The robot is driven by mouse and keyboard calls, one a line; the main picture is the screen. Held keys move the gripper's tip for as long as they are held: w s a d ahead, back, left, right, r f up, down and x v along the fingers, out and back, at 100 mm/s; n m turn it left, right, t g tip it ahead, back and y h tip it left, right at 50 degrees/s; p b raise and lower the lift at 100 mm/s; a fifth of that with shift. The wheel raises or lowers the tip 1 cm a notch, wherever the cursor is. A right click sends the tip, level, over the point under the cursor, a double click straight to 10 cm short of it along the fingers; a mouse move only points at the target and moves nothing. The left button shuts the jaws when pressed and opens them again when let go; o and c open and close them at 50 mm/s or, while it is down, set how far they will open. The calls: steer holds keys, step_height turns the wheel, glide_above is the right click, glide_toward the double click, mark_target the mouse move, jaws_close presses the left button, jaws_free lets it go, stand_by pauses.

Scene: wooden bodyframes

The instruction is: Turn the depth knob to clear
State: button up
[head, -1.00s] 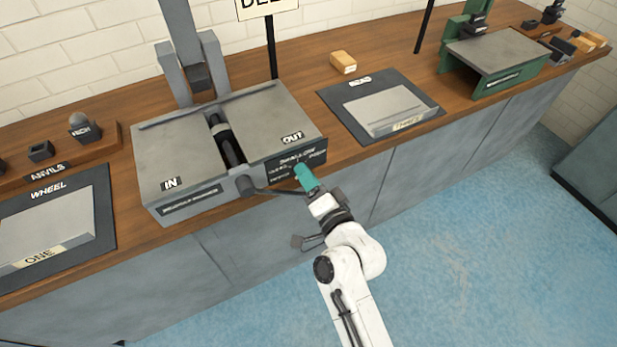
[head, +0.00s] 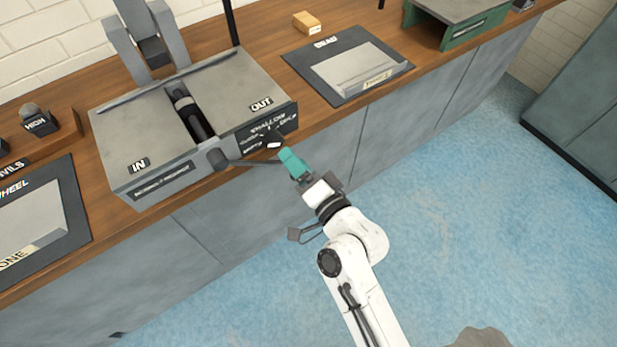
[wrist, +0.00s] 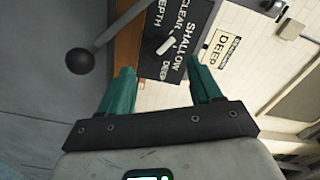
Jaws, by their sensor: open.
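The depth knob (head: 271,139) is a small dark knob with a white mark, on the black label plate (head: 250,136) at the front right of the grey machine (head: 160,165). In the wrist view the knob's white pointer (wrist: 166,45) lies among the words CLEAR, SHALLOW and DEEP on the plate (wrist: 188,62). It lies close to SHALLOW, but I cannot tell its exact setting. My gripper (head: 288,156) has teal fingers and is in front of the plate, to the lower right of the knob. In the wrist view my gripper (wrist: 164,82) is open and empty, with the knob beyond the gap between the fingertips.
A lever with a dark ball end (head: 217,158) sticks out from the machine's front, left of the plate; the ball shows in the wrist view (wrist: 79,61). The blue floor (head: 450,215) is clear.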

steer(key=v, duration=0.5)
steer(key=shift+b, duration=0.35)
steer(key=s+d+f+n+g+h+p, duration=0.25)
steer(key=s+d+f+g+h, duration=0.2)
steer(key=s+d, duration=0.45)
steer(key=s+d+f+n+g+h+p, duration=0.1)
steer(key=s+d+f+n+g+h, duration=0.25)
steer(key=s+d+g, duration=0.55)
steer(key=s+d+h, duration=0.2)
steer(key=s+d, duration=0.5)
steer(key=d, duration=0.1)
steer(key=shift+s+d, duration=0.15)
steer(key=shift+s, duration=0.05)
steer(key=shift+g, duration=0.25)
